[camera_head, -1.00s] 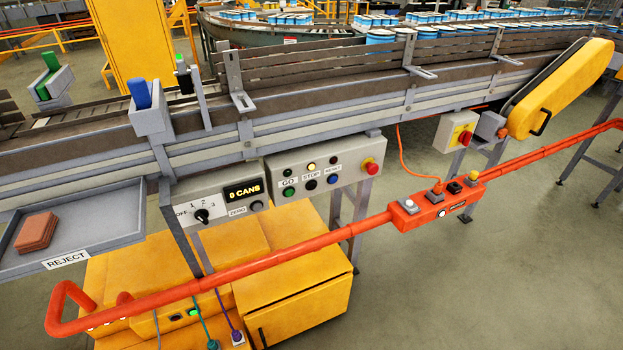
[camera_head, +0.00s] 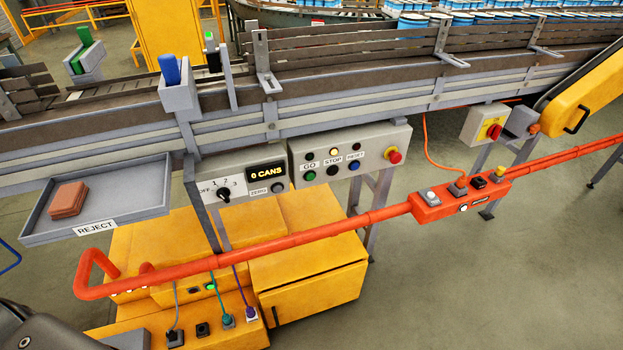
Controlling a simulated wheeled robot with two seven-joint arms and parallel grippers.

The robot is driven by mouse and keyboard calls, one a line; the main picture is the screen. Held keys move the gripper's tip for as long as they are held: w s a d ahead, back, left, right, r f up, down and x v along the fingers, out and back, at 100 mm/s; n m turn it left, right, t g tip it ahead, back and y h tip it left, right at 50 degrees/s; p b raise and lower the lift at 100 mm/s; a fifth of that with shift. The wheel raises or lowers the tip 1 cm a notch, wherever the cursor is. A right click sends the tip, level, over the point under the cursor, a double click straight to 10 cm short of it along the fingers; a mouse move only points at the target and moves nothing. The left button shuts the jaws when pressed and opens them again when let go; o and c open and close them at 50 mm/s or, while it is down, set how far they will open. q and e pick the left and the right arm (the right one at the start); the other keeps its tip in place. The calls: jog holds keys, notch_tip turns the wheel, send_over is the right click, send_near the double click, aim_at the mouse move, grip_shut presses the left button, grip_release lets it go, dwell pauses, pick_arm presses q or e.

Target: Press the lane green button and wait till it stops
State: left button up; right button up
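The grey control panel (camera_head: 372,142) hangs under the conveyor lane near the picture's middle. Its green button (camera_head: 309,176) sits under the GO label, below a dark lamp (camera_head: 309,157). Beside it are a black STOP button (camera_head: 332,171) and a blue RESET button (camera_head: 354,166). The lamp above STOP (camera_head: 334,152) glows pale yellow. The counter display (camera_head: 267,173) on the adjoining box reads "0 CANS". A dark part of my body shows at the bottom left corner. Neither gripper is in view.
A red rail (camera_head: 300,240) runs across below the panel and carries a red switch box (camera_head: 462,199). The REJECT tray (camera_head: 130,215) with brown pieces (camera_head: 68,200) is at left. A yellow cabinet (camera_head: 310,290) stands below. Grey floor is clear at right.

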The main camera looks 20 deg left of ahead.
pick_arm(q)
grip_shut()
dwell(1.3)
